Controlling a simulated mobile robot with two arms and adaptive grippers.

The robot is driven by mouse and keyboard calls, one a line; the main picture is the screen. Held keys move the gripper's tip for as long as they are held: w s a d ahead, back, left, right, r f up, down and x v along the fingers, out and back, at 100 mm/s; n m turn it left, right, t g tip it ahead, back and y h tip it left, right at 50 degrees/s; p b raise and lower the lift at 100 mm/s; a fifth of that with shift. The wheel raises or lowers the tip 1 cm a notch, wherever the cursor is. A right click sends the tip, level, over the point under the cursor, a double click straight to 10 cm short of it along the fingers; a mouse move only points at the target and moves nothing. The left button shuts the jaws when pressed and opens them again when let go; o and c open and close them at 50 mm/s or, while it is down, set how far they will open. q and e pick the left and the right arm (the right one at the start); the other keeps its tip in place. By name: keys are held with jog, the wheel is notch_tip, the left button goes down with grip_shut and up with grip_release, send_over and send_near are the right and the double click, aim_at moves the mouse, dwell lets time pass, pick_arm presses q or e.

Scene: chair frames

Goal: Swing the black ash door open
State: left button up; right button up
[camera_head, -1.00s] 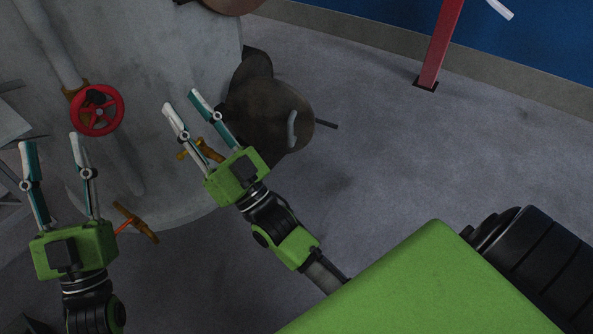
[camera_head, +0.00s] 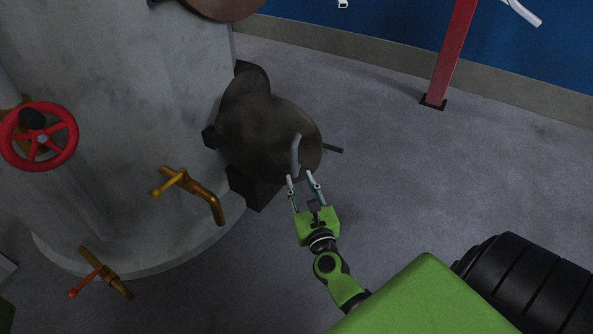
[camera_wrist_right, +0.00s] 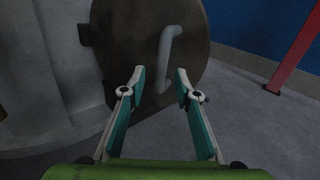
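The black ash door (camera_head: 258,130) is a dark round plate on the right side of the grey boiler. A pale grey curved handle (camera_head: 296,153) stands near its right edge. In the right wrist view the door (camera_wrist_right: 125,35) fills the upper middle, with the handle (camera_wrist_right: 166,58) upright just beyond the fingertips. My right gripper (camera_head: 303,178) is open and empty, just below the handle. In the wrist view its fingers (camera_wrist_right: 161,80) are spread to either side of the handle's lower end; I see no clear contact. My left gripper is out of view.
The grey boiler (camera_head: 130,100) fills the left, with a red handwheel (camera_head: 42,138), a brass tap (camera_head: 200,190) and a red-handled tap (camera_head: 105,272). A short dark rod (camera_head: 333,149) sticks out beyond the door. A red post (camera_head: 452,55) stands at the back. The floor right of the door is clear.

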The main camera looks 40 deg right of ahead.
aim_at(294, 165)
jog(key=shift+w+d+f+m, duration=0.4)
jog(key=shift+w+d+f, duration=0.15)
jog(key=shift+w, duration=0.1)
jog(key=x, duration=0.7)
jog(key=shift+c, duration=0.3)
jog(key=shift+s, duration=0.1)
grip_shut()
jog(key=shift+a, duration=0.2)
